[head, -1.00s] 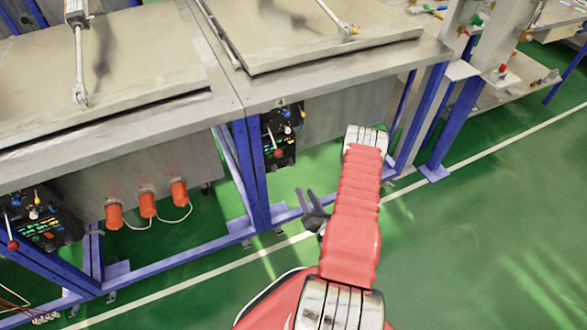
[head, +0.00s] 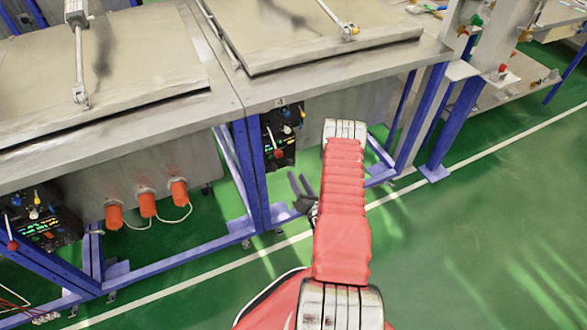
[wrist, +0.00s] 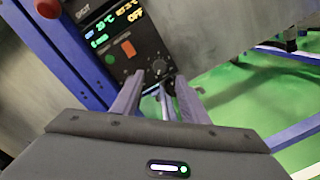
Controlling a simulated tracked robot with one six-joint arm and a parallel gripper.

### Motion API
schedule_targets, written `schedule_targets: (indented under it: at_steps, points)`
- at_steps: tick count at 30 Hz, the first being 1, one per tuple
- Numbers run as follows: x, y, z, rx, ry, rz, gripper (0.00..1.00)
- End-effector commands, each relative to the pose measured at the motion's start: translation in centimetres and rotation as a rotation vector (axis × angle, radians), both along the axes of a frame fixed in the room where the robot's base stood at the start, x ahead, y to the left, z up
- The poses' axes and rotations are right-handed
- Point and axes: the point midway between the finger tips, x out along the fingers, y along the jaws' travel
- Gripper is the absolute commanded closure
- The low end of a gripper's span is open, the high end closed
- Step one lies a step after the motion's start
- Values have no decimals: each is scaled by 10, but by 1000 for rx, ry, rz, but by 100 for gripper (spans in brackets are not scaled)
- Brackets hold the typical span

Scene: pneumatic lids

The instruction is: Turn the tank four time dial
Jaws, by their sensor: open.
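The tank four control panel (head: 281,150) is a dark box under the front edge of the right-hand tank, below a small "4" label. In the wrist view the panel (wrist: 118,48) shows a lit display with "OFF", a green and an orange-red button, and a dial (wrist: 157,53) at its lower right. I cannot read the dial's marking. My gripper (head: 299,183) is open and empty, below and right of the panel in the head view. In the wrist view my fingertips (wrist: 170,76) point at the dial area, just below it; contact cannot be told.
A red-tipped lever (head: 278,153) sticks out at the panel, its ball (wrist: 48,8) at the top left of the wrist view. Blue frame legs (head: 258,175) stand left of the panel. A neighbouring panel (head: 40,220) and orange fittings (head: 147,205) lie left. Green floor is clear to the right.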

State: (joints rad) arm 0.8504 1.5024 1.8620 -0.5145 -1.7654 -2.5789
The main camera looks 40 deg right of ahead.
Motion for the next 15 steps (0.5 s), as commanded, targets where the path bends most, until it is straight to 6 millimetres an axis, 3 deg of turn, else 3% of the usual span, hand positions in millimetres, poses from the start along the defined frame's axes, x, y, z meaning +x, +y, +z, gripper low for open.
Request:
schedule_targets:
  at_steps: [7,15]
  points:
    - [37,-12,1,-2,-3,3,60]
    - [57,-20,0,1,-1,1,60]
